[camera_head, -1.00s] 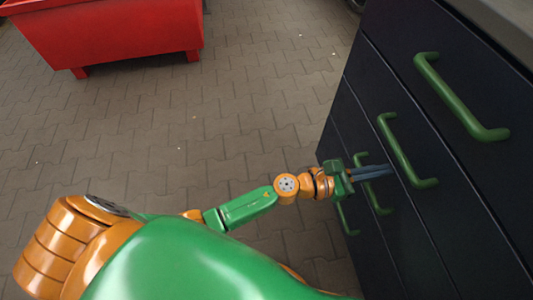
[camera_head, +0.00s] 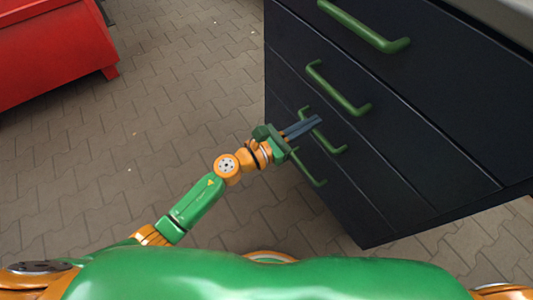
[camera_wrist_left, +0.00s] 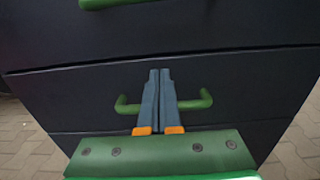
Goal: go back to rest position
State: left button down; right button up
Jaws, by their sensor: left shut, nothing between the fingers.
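My left gripper (camera_head: 302,127) is shut and empty in front of the dark drawer cabinet (camera_head: 430,150) in the head view. Its fingers overlap the green handle of the third drawer down (camera_head: 330,140) in that view; I cannot tell whether they touch it. In the left wrist view the two blue-grey fingers (camera_wrist_left: 160,95) lie together across the middle of a green handle (camera_wrist_left: 195,103). The drawers look closed. My right gripper is not in view.
More green handles show above (camera_head: 365,28) and below (camera_head: 308,168) on the cabinet front. A red container (camera_head: 50,50) stands at the upper left. The paved floor (camera_head: 150,115) between them is open.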

pick_arm(q)
jog(key=v, duration=0.9)
jog(key=w+a+f+n+t+y, duration=0.1)
jog(key=a+f+n+y, duration=0.65)
jog(key=n, duration=0.55)
jog(key=w+a+f+n+t+y, duration=0.1)
jog(key=a+f+n+y, duration=0.4)
jog(key=a+f+n, duration=0.5)
jog(key=s+a+f+n+g+y, duration=0.25)
jog(key=s+f+n+g, duration=0.75)
jog(key=s+f+n, duration=1.05)
jog(key=s+r+p, duration=0.3)
jog(key=r+p, duration=0.7)
jog(key=s+r+g+p, duration=0.1)
jog(key=s+r+p, duration=0.3)
jog(key=r+p, duration=0.6)
jog(key=s+r+p, duration=0.3)
jog(key=r+p, duration=0.7)
jog(key=p, duration=0.1)
jog(key=shift+s+d+n+g+p, duration=0.3)
jog(key=shift+s+n+p, duration=0.05)
jog(key=shift+n+p, duration=0.1)
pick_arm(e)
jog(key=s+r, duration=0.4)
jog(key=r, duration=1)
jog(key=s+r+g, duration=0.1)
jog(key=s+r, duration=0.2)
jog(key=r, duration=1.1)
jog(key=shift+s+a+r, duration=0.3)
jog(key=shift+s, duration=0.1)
